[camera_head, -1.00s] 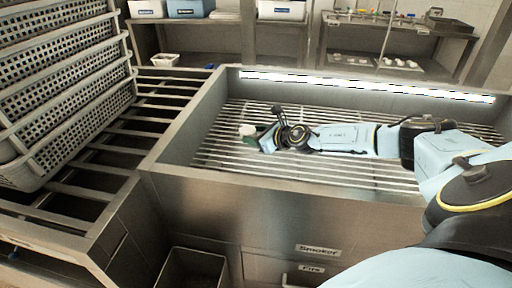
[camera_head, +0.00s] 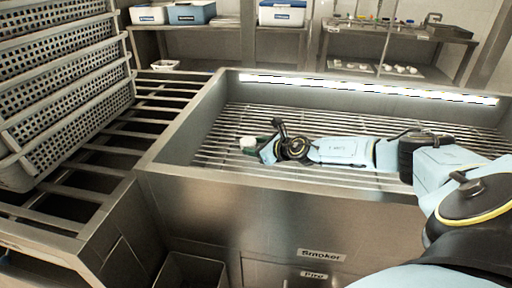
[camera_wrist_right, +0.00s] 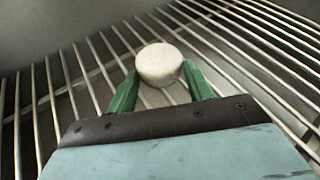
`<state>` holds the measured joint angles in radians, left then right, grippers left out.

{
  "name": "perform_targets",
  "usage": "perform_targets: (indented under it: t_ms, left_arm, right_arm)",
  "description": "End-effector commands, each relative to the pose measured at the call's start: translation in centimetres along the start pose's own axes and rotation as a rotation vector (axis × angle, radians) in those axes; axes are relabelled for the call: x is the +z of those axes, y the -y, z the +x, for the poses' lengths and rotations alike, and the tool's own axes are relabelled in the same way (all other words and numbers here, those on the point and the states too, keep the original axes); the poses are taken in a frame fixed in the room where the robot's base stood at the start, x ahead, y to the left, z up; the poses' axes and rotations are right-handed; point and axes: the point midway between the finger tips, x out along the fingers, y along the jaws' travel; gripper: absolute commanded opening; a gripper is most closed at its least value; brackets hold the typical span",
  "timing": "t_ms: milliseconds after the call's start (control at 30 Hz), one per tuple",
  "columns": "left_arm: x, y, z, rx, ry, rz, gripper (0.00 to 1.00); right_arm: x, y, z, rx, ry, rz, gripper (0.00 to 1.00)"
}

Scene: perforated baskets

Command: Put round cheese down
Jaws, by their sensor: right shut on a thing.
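The round cheese (camera_wrist_right: 160,63) is a small white cylinder between the green fingertips of my right gripper (camera_wrist_right: 158,88) in the right wrist view. The right gripper (camera_head: 262,148) is shut on it. In the head view the cheese (camera_head: 248,142) is a small pale shape at the fingertips, over the left part of the smoker's grate (camera_head: 225,158). The cheese is upright and low over the metal bars; I cannot tell whether it touches them. My left gripper is not in view.
The smoker (camera_head: 225,205) has raised metal walls around the grate. Stacked perforated baskets (camera_head: 62,92) stand on a slatted rack (camera_head: 75,190) at the left. Shelves at the back hold white-and-blue boxes (camera_head: 191,13). The grate around the cheese is clear.

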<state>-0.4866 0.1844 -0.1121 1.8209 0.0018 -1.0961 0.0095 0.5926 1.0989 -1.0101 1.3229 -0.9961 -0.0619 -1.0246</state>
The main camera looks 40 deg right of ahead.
Motion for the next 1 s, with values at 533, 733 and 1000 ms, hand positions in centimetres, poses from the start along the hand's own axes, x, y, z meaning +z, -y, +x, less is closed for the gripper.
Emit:
perform_targets:
  t_ms: [533,733,1000]
  left_arm:
    - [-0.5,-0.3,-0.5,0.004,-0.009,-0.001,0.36]
    - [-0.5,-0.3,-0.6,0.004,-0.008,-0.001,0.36]
    - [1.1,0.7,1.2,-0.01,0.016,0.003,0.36]
  right_arm:
    - [-0.3,-0.1,0.1,0.002,-0.001,0.0,0.73]
    - [-0.3,-0.2,0.1,0.003,-0.002,0.0,0.73]
    - [-0.1,0.0,-2.7,0.003,-0.005,-0.002,0.73]
